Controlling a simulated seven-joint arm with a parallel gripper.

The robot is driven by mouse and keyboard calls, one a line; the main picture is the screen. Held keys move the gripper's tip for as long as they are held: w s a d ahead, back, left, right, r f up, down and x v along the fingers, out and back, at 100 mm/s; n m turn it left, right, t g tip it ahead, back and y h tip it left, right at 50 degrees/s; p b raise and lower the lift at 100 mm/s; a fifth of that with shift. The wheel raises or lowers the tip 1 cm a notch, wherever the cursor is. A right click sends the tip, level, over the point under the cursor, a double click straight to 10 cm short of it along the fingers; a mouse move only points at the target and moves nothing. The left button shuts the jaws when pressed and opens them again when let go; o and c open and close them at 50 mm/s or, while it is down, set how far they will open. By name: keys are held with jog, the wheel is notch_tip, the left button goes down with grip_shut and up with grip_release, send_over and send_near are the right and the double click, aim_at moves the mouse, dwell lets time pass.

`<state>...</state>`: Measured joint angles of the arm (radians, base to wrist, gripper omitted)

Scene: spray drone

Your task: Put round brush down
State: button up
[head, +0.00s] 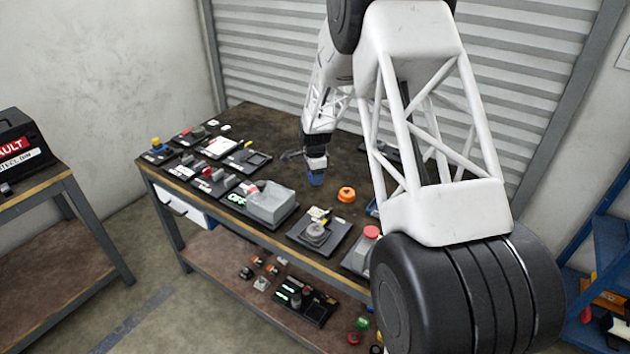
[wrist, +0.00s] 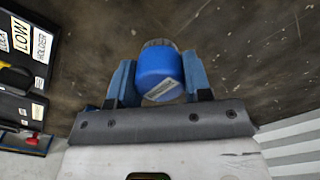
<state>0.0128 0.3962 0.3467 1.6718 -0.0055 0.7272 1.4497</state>
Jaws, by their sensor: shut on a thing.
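The round brush (wrist: 158,70) is a short blue cylinder with a pale label and a grey, rough-looking end. In the wrist view my gripper (wrist: 160,82) is shut on it, one blue finger on each side. In the head view my gripper (head: 316,176) hangs over the rear middle of the dark workbench (head: 265,135), pointing down. Something blue shows at its tip, too small to tell brush from fingers. I cannot tell whether the brush touches the bench top.
An orange round knob (head: 346,194) stands just right of my gripper. A grey box unit (head: 270,203) and several small switch panels line the bench's front and left. A panel with a yellow lever (head: 318,233) is nearer the front. Bare bench top surrounds the gripper's left side.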

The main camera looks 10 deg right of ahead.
jog(key=shift+f, duration=1)
jog(key=shift+f, duration=0.15)
jog(key=o, duration=1)
jog(key=shift+r, duration=6.15)
